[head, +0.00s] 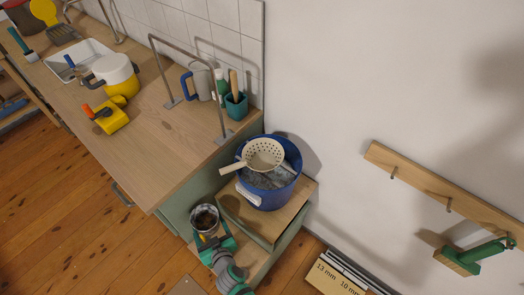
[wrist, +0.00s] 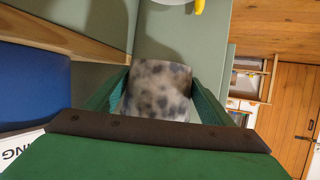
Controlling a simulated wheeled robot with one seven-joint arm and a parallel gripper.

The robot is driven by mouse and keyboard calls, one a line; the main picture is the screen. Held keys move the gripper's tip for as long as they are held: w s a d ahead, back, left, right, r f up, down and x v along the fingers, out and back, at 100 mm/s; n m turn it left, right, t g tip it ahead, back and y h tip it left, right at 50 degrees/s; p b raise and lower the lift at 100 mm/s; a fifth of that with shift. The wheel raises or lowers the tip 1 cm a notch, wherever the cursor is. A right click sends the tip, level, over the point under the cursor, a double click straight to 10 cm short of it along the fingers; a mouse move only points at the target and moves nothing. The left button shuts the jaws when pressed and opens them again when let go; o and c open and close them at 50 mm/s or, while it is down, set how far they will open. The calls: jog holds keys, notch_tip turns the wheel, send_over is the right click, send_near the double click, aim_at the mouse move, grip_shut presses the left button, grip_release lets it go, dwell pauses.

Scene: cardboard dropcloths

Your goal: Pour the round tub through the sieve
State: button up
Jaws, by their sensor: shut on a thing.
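The round tub (head: 204,217) is a small grey pot with something brown inside, upright in the head view. My gripper (head: 213,241) is shut on it from the near side. In the wrist view my gripper (wrist: 155,100) has its green fingers on both sides of the tub's mottled grey wall (wrist: 158,88). The sieve (head: 264,152) is cream with round holes and a handle pointing left. It rests across the top of a blue bucket (head: 266,194), right of and above the tub in the picture. The bucket's grey contents show partly beneath it.
The bucket stands on a wooden-topped low step (head: 238,217) beside the workbench (head: 160,150). A metal rail (head: 187,52), a teal holder (head: 236,106) and a yellow tool (head: 112,117) are on the bench. A peg rail (head: 430,194) is on the wall at right.

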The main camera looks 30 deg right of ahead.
jog(key=shift+s+f, duration=0.45)
jog(key=shift+s, duration=0.05)
jog(key=shift+w+a+r, duration=0.1)
jog(key=shift+w+a+r, duration=0.1)
jog(key=shift+w+r, duration=0.1)
jog(key=shift+r, duration=0.05)
jog(key=shift+w+r, duration=0.15)
jog(key=shift+w+r, duration=0.15)
